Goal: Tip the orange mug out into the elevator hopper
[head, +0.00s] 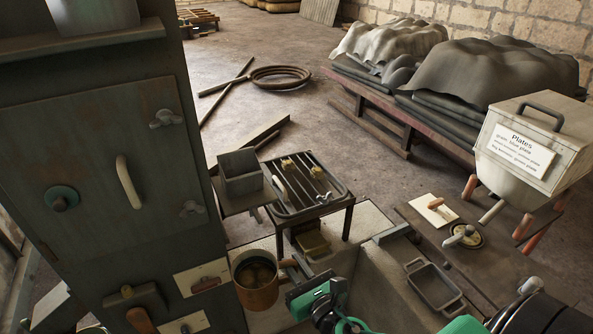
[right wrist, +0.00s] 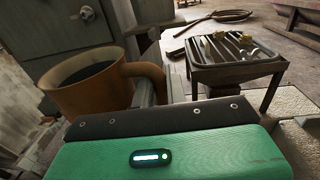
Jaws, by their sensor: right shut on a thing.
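The orange mug (head: 259,298) is held upright, or nearly so, low beside the tall grey-green cabinet (head: 95,140). Brownish contents show inside it in the head view. My right gripper (head: 297,277), with green parts, is shut on the mug at its handle side. The mug also shows at the left of the right wrist view (right wrist: 90,98), its handle pointing right. A square open-topped grey box (head: 241,183), apparently the elevator hopper, sits on a ledge by the cabinet, above and behind the mug. Its inside bottom is hidden. My left gripper is out of view.
A slatted metal table (head: 305,190) with small yellowish items stands right of the box. A grey tray (head: 434,286), a board with a round dial (head: 463,237) and a "Plates" bin (head: 525,140) lie farther right. Cabinet knobs and a handle jut out.

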